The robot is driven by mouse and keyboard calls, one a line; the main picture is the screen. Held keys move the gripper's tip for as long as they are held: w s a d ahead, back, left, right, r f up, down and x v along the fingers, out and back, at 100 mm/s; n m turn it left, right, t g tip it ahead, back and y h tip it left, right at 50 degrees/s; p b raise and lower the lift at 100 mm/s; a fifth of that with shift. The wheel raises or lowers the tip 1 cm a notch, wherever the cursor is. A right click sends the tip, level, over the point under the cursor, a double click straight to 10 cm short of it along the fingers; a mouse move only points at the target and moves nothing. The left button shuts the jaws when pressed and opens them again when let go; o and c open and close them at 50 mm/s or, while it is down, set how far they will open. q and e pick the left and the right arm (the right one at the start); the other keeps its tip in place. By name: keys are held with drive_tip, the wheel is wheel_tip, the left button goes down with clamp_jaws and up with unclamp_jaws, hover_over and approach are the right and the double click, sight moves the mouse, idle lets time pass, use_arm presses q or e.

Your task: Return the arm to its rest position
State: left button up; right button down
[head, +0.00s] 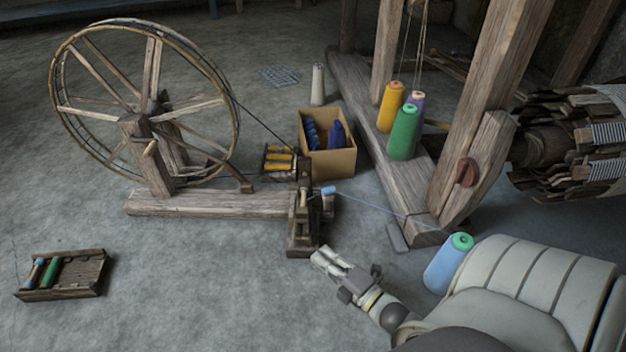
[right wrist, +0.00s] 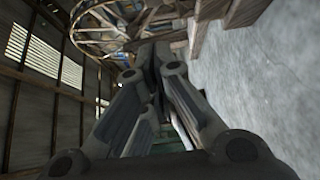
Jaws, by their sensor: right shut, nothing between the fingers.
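My right gripper (head: 326,262) is in the lower middle of the head view, above the grey floor, just right of the foot of the bobbin winder (head: 303,225). Its fingers are shut with nothing between them. In the right wrist view the closed fingers (right wrist: 155,60) point toward the spinning wheel (right wrist: 105,25). My right arm reaches in from the lower right of the head view. My left gripper does not show in either view.
The spinning wheel (head: 145,100) stands at left on a wooden beam. A light blue cone (head: 446,264) stands close beside my arm, its thread running to the winder. A cardboard box (head: 330,158), a bobbin tray (head: 62,275) and the loom frame (head: 390,150) surround clear floor.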

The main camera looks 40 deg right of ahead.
drive_tip(key=shift+s, duration=0.85)
